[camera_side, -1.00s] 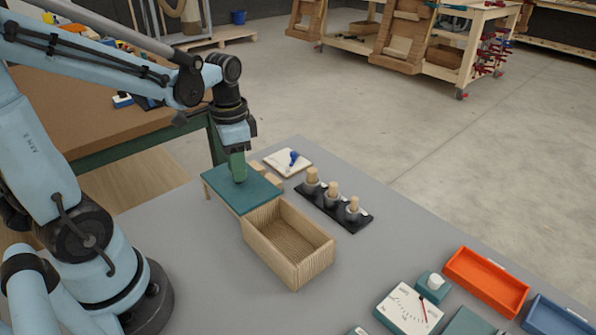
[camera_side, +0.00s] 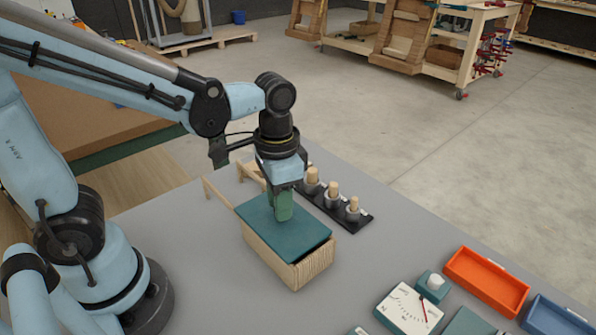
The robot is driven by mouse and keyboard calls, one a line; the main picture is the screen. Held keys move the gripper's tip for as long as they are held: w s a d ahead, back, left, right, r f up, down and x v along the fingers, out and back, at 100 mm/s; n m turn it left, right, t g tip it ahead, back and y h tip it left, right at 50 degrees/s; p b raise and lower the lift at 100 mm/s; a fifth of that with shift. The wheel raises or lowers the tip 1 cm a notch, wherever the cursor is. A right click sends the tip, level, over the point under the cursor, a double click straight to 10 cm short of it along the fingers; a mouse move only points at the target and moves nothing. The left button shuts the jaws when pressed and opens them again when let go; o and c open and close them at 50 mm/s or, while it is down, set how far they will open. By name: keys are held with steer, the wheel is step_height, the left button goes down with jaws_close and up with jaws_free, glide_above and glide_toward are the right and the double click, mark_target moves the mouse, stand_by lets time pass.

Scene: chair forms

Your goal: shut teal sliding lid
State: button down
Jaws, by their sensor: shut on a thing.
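The teal sliding lid (camera_side: 291,243) lies flat over the wooden box (camera_side: 293,275) and covers nearly all of its top. A thin dark gap shows along the lid's right front edge. My gripper (camera_side: 281,215) points down over the lid and is shut on the lid's green upright handle (camera_side: 281,204). The fingertips are partly hidden by the handle and the gripper body. The pale wooden rails (camera_side: 216,190) behind the box are bare.
A black rack with several wooden pegs (camera_side: 333,191) stands close to the right of the box. A white dial gauge (camera_side: 408,307), a teal block with a white knob (camera_side: 433,286), an orange tray (camera_side: 487,281) and a blue tray (camera_side: 555,317) lie at the front right. Grey table is clear between.

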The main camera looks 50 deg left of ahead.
mark_target(287, 225)
steer(key=shift+d, duration=1.05)
steer(key=c, duration=0.9)
jaws_free()
steer(key=shift+a, duration=0.1)
step_height(287, 225, up, 12)
steer(key=a+f+n+t, duration=0.1)
steer(key=a+f+t, duration=0.2)
steer(key=a, duration=0.1)
steer(key=a+f+n+t, duration=0.2)
steer(key=a+f+t, duration=0.2)
steer(key=shift+w+f+n, duration=0.1)
steer(key=shift+f+n, duration=0.1)
steer(key=shift+n, duration=0.1)
